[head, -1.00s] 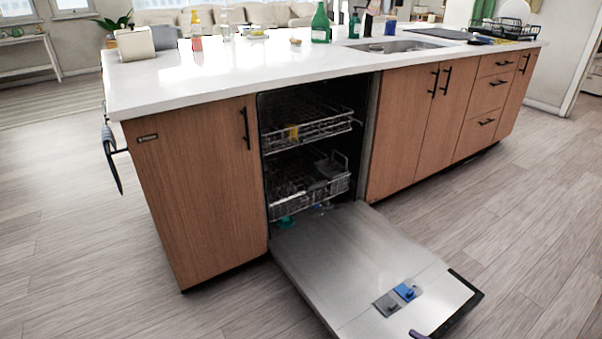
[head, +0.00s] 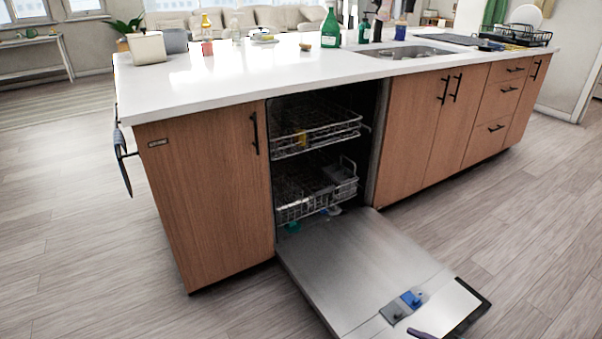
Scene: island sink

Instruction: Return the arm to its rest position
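My arm and gripper do not show clearly in the head view. A small dark purple piece (head: 424,335) pokes in at the bottom edge, over or beside the open dishwasher door. I cannot tell what it belongs to. The dishwasher door (head: 350,265) is folded down, low over the floor. The upper rack (head: 318,132) and lower rack (head: 316,195) are in the dishwasher cavity. A blue and grey dispenser piece (head: 411,299) shows on the door's inner face.
The white countertop (head: 220,90) holds a green bottle (head: 330,28), several smaller items, a sink (head: 405,52) and a dish rack (head: 515,36) at the right. A dark towel (head: 121,160) hangs at the left end. The wooden floor (head: 90,260) is clear on both sides.

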